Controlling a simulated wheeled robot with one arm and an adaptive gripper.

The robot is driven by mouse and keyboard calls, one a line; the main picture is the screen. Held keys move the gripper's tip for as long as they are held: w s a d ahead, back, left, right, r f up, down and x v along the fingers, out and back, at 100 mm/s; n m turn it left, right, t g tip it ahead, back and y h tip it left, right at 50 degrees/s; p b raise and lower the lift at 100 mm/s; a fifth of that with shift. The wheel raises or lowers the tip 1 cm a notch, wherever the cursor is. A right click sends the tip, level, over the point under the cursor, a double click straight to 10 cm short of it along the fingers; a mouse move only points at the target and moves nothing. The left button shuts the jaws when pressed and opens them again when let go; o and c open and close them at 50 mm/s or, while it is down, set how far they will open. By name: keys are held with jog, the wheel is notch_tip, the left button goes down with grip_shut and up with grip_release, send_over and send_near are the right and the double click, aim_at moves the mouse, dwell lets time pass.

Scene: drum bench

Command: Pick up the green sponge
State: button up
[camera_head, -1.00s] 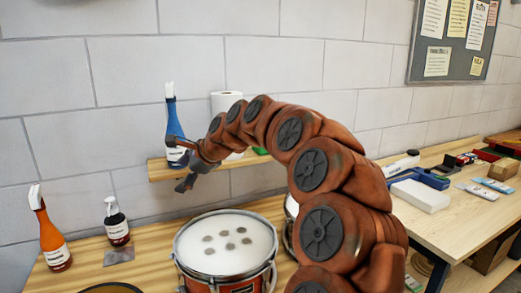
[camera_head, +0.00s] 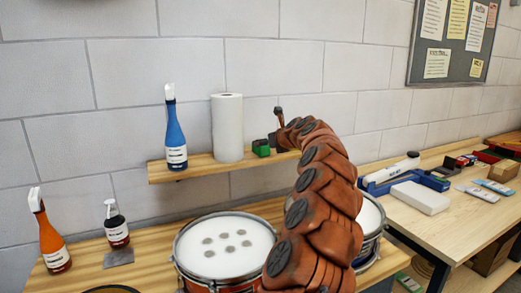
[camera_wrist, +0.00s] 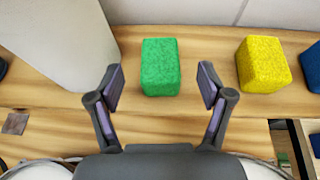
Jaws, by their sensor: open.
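The green sponge (camera_wrist: 160,66) stands on the wooden shelf (camera_wrist: 205,72), in the middle of the wrist view. In the head view the green sponge (camera_head: 261,148) shows small on the shelf, just right of the paper towel roll. My gripper (camera_wrist: 160,88) is open and empty in the wrist view. Its two fingers point toward the sponge, one on each side of its near end in the picture, with gaps to it. In the head view my gripper (camera_head: 276,127) is by the shelf right of the sponge, partly hidden by my arm.
A white paper towel roll (camera_head: 227,128) stands left of the sponge, with a blue spray bottle (camera_head: 175,135) further left. A yellow sponge (camera_wrist: 263,64) sits to the right on the shelf, with a blue item (camera_wrist: 312,68) beyond it. Drums (camera_head: 222,245) stand below.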

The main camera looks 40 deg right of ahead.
jog(key=shift+w+d+f+p, duration=0.2)
jog(key=shift+w+f+p, duration=0.05)
jog(key=shift+w+f, duration=0.4)
jog(key=shift+w+d+f+p, duration=0.2)
jog(key=shift+w+f, duration=0.3)
jog(key=shift+w, duration=0.25)
jog(key=shift+x, duration=0.9)
jog(key=shift+c, duration=0.3)
jog(key=c, duration=0.9)
jog(key=shift+r, duration=0.15)
